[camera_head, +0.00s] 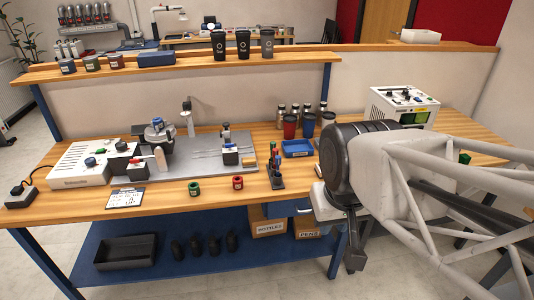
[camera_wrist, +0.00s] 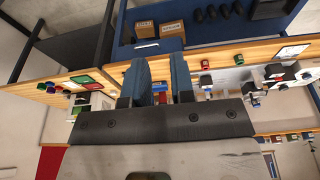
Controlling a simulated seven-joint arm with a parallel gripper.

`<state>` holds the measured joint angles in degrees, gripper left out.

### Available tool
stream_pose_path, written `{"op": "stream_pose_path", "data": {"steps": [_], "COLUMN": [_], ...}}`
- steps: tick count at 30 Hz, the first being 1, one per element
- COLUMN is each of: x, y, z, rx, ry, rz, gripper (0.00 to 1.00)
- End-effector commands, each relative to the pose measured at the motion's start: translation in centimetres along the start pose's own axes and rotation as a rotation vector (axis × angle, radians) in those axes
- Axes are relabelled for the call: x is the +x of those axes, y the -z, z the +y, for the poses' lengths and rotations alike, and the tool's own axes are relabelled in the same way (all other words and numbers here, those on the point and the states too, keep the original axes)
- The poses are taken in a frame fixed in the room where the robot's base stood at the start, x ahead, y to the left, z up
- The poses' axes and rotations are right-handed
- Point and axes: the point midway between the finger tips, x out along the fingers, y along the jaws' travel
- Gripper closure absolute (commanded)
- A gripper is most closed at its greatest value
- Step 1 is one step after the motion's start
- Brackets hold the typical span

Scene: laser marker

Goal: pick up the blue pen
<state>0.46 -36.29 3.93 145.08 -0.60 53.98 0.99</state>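A small dark stand with upright pens (camera_head: 275,172) is near the front edge of the wooden bench, right of its middle. Red and green show among the pens. They are too small for me to single out the blue pen with certainty. My gripper (camera_head: 355,257) hangs in front of the bench edge, to the right of the pen stand and apart from it. In the wrist view my gripper (camera_wrist: 159,80) has its two dark blue fingers spread with a gap between them. Nothing is held. Small coloured items show beyond the gap, partly hidden by the fingers.
A blue tray (camera_head: 297,148) and dark red cup (camera_head: 290,127) stand behind the pens. A grey plate with equipment (camera_head: 205,165) fills the bench middle. A raised shelf (camera_head: 180,66) runs behind.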

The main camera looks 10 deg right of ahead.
Motion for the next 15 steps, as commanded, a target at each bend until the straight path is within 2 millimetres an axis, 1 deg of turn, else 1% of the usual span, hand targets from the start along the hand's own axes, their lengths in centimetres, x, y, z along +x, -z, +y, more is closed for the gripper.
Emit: {"op": "stream_pose_path", "data": {"steps": [1,6,15], "x": [0.00,0.00,0.04], "y": [0.00,0.00,0.10], "z": [0.00,0.00,-0.02], "rx": [0.000,0.000,0.000], "ry": [0.000,0.000,0.001], "rz": [0.000,0.000,0.002], "gripper": [0.69,0.44,0.44]}}
